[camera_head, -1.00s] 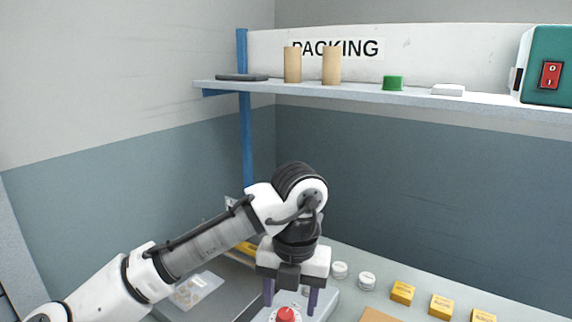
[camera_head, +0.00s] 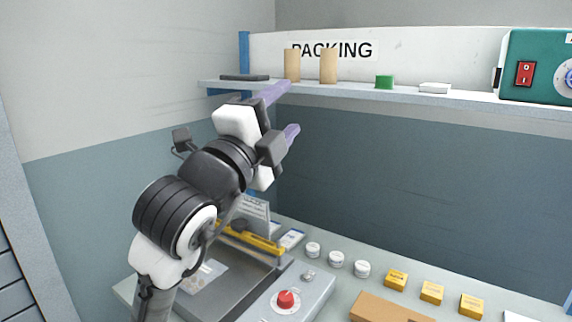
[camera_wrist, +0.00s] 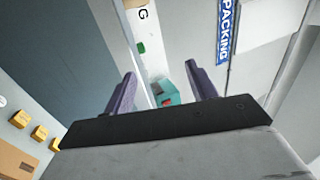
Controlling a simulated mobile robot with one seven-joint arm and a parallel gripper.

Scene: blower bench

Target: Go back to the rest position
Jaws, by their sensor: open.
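My gripper (camera_head: 284,113) is raised above the bench at the left, below and in front of the shelf. Its two purple fingers point up and to the right and stand apart. In the wrist view my gripper (camera_wrist: 160,92) is open with nothing between the fingers. The fingers touch nothing that I can see.
The shelf (camera_head: 450,98) holds two tan cylinders (camera_head: 328,66), a green block (camera_head: 384,82) and a teal machine (camera_head: 540,72). On the bench are a red button (camera_head: 286,299), white jars (camera_head: 336,259), yellow boxes (camera_head: 432,292), a cardboard box (camera_head: 385,308) and a grey tray (camera_head: 225,292) with a yellow bar (camera_head: 255,242).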

